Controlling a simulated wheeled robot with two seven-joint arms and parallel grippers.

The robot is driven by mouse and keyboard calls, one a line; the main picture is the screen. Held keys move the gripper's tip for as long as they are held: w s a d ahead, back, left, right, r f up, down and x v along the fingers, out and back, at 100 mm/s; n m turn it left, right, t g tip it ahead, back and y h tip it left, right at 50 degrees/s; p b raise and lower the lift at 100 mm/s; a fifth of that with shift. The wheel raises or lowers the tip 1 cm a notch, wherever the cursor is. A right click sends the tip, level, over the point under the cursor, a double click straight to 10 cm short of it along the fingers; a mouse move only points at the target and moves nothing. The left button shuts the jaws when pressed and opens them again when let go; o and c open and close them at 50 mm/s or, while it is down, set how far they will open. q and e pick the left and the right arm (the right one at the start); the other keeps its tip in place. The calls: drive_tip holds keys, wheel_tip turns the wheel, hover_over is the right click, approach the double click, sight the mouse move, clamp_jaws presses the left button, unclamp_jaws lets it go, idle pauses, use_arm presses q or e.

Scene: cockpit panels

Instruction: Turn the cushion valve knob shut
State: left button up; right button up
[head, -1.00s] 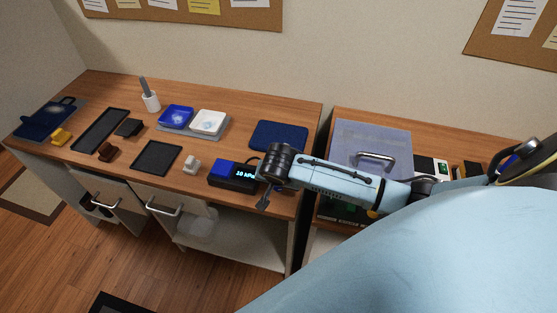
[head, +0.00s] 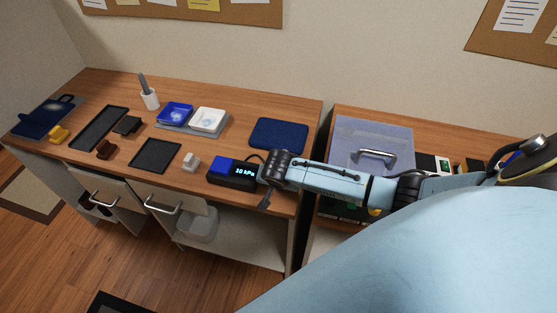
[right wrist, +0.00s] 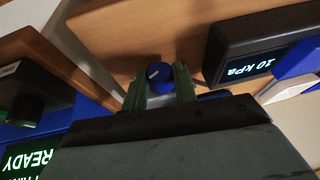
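The cushion valve knob (right wrist: 160,73) is round and blue with a pale pointer line across its face. In the right wrist view it sits between the two greenish fingertips of my right gripper (right wrist: 160,80), which appear to touch it on both sides. In the head view my right gripper (head: 265,199) points down at the table's front edge, just right of the black and blue pressure box (head: 229,172). The knob is hidden there. The box's display (right wrist: 249,66) reads about 10 kPa, though its first digit is hard to read. My left gripper is not in view.
The wooden table (head: 224,150) also holds a white block (head: 191,162), dark trays (head: 155,156) and a navy pad (head: 279,135). A clear-lidded case with a handle (head: 372,135) stands at right. A dark unit reading READY (right wrist: 27,160) lies left in the wrist view.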

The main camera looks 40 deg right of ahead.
drive_tip(key=c, duration=0.4)
drive_tip(key=shift+w+a+r+g+h+p, duration=0.2)
drive_tip(key=shift+g+h+p, duration=0.35)
drive_tip(key=shift+p, duration=0.65)
drive_tip(key=shift+n+g, duration=0.25)
drive_tip(key=shift+n, duration=0.05)
drive_tip(key=shift+w+a+f+g+h, duration=0.1)
drive_tip(key=shift+w+f+g+h, duration=0.1)
drive_tip(key=shift+g+h, duration=0.5)
drive_tip(key=shift+n+g+h+b, duration=0.3)
drive_tip(key=shift+g+h, duration=0.2)
drive_tip(key=shift+h, duration=0.05)
drive_tip(key=o, duration=1)
drive_tip(key=shift+s, duration=0.1)
